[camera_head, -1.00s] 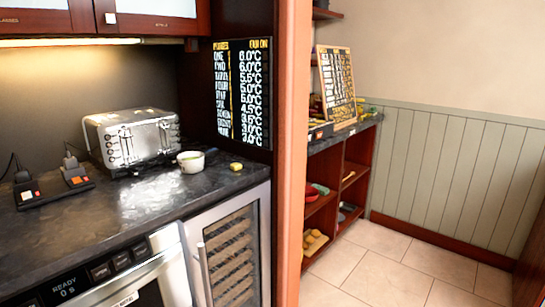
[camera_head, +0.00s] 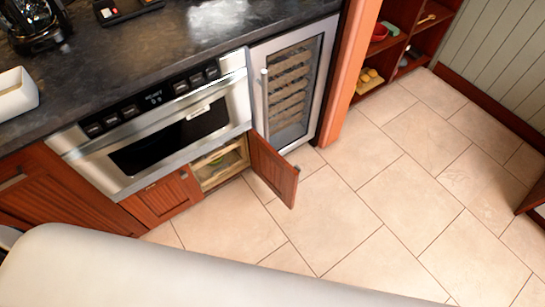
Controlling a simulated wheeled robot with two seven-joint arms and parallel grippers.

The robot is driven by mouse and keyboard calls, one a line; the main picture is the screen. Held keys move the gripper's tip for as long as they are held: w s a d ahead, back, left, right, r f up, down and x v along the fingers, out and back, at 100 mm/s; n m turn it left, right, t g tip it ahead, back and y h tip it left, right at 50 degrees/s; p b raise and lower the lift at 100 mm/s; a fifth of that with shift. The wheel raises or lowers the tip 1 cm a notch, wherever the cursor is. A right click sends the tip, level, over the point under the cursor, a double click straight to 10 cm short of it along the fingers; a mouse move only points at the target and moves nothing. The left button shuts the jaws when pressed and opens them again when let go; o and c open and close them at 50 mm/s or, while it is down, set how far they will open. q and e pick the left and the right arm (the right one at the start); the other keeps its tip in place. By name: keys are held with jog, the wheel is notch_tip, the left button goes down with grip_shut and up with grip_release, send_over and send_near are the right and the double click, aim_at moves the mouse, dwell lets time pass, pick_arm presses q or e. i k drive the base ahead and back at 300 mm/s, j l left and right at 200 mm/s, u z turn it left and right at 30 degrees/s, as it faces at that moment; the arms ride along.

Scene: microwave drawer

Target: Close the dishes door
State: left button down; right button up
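The dishes door is most likely the small red-brown wooden cabinet door (camera_head: 274,168) below the microwave drawer; I cannot read a label on it. It stands open, swung out from the cabinet on its right side. The open cabinet (camera_head: 218,163) beside it shows a lit interior with contents too small to tell. The matching left door (camera_head: 162,199) is shut. Neither of my grippers is in view.
The microwave drawer (camera_head: 170,130) above is shut. A glass-fronted wine cooler (camera_head: 292,85) stands right of the open door. The dark counter (camera_head: 205,30) runs above. The tiled floor (camera_head: 350,195) is clear to the right. A pale rounded surface fills the lower left.

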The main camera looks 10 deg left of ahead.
aim_at(281, 177)
jog(key=i+l+u, duration=0.1)
jog(key=u, duration=0.35)
jog(key=l+u, duration=0.1)
jog(key=u, duration=0.3)
jog(key=l+u, duration=0.15)
jog(key=u, duration=0.3)
jog(key=i+l+u, duration=0.1)
jog(key=u, duration=0.3)
jog(key=l+u, duration=0.15)
jog(key=l, duration=0.3)
jog(key=l+u, duration=0.15)
jog(key=l, duration=0.3)
jog(key=k+l+u, duration=0.15)
jog(key=l, duration=0.3)
jog(key=l+u, duration=0.15)
jog(key=l, duration=0.25)
jog(key=k+l+u, duration=0.15)
jog(key=l, duration=0.3)
jog(key=k+l+u, duration=0.15)
jog(key=l, duration=0.25)
